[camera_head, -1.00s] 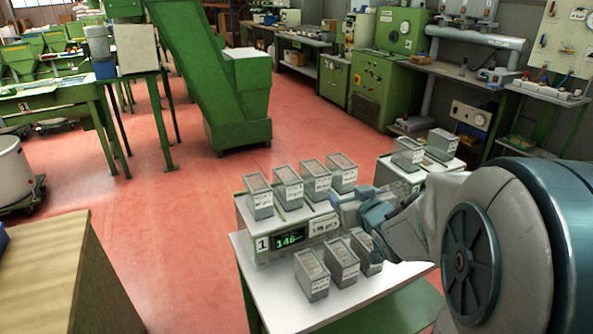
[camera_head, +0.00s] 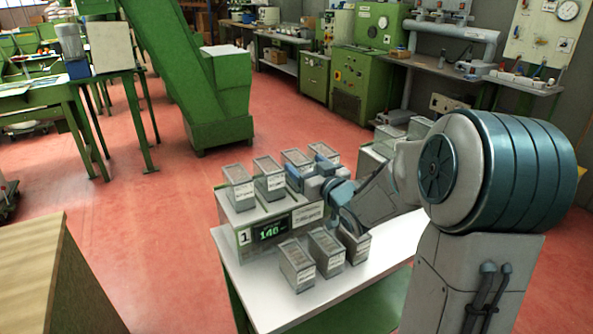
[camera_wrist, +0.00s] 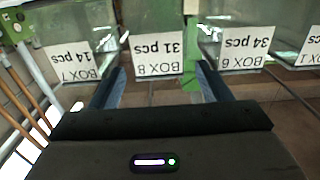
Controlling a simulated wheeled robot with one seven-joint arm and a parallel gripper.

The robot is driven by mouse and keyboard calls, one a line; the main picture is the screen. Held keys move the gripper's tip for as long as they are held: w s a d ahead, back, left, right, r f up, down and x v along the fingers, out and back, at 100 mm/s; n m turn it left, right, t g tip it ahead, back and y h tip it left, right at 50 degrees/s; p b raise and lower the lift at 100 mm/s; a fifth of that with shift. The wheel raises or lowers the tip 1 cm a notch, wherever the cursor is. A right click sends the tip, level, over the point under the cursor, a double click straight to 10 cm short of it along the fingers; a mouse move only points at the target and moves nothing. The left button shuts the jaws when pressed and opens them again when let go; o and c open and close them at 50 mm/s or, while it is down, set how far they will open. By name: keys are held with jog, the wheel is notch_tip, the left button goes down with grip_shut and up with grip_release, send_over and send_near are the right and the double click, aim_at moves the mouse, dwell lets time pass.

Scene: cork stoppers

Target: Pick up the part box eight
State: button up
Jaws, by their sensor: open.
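Box eight (camera_wrist: 158,54) is a clear-sided part box with a white label reading "BOX 8, 31 pcs", upside down in the wrist view. My gripper (camera_wrist: 160,84) is open and empty. Its two blue-grey fingers point at box eight, one toward each side of its label, and I see no contact. In the head view my gripper (camera_head: 308,178) is at the right part of the back row of boxes, above the weighing unit. Labels there are too small to read, and my gripper partly covers the boxes at that end.
Box 7 (camera_wrist: 75,62) and box 6 (camera_wrist: 243,48) flank box eight closely. The weighing unit (camera_head: 246,252) stands on a white table (camera_head: 330,297). Several boxes (camera_head: 297,264) stand in front of it. More boxes (camera_head: 390,137) stand behind my arm at right.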

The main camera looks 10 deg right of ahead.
aim_at(297, 156)
jog(key=x, duration=0.5)
jog(key=shift+w+a, duration=0.1)
jog(key=shift+w, duration=0.2)
jog(key=c, duration=1.2)
jog(key=shift+o, duration=0.2)
